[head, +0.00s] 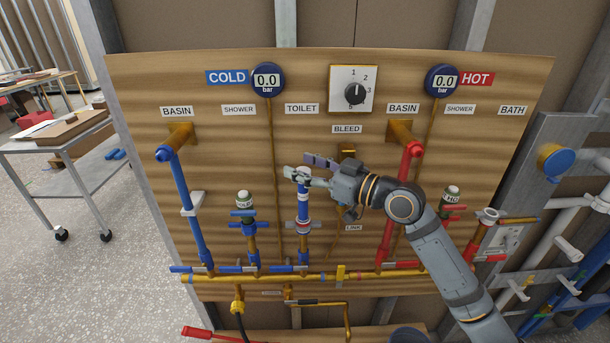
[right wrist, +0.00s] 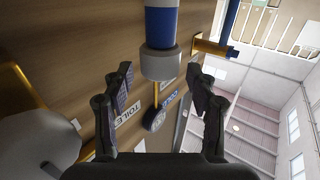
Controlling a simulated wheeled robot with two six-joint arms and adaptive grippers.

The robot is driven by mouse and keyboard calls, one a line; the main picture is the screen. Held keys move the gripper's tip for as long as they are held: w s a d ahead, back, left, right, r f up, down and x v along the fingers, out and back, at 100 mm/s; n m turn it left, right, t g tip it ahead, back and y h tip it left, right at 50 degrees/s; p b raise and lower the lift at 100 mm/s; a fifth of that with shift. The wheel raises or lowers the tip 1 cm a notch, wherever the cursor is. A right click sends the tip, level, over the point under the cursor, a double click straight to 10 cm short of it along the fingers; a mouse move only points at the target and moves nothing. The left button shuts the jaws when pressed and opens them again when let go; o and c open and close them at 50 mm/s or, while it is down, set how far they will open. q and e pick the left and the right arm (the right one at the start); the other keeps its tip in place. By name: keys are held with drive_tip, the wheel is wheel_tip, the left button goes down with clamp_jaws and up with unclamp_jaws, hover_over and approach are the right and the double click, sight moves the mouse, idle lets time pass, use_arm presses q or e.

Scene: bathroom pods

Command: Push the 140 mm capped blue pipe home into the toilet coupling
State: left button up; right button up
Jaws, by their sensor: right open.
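The capped blue pipe (head: 304,205) stands upright in front of the board under the TOILET label. Its pale cap (head: 303,172) is at the top. Its lower end meets the toilet coupling (head: 303,228), a white fitting with coloured bands; how deep the pipe sits cannot be told. My right gripper (head: 298,166) reaches in from the right at cap height, with its jaws open. In the right wrist view the grey-white cap (right wrist: 161,63) shows between the open fingers of my right gripper (right wrist: 160,80), with a gap on each side. My left gripper is not in view.
A blue basin pipe (head: 186,205) stands to the left and a red one (head: 400,200) to the right. A green-white capped valve (head: 244,200) is left of the toilet pipe. A brass manifold (head: 320,277) runs below. A cart (head: 70,150) stands far left.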

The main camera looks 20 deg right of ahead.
wheel_tip(320, 180, up, 8)
drive_tip(key=shift+f, duration=0.1)
drive_tip(key=shift+f, duration=0.1)
idle(0.6)
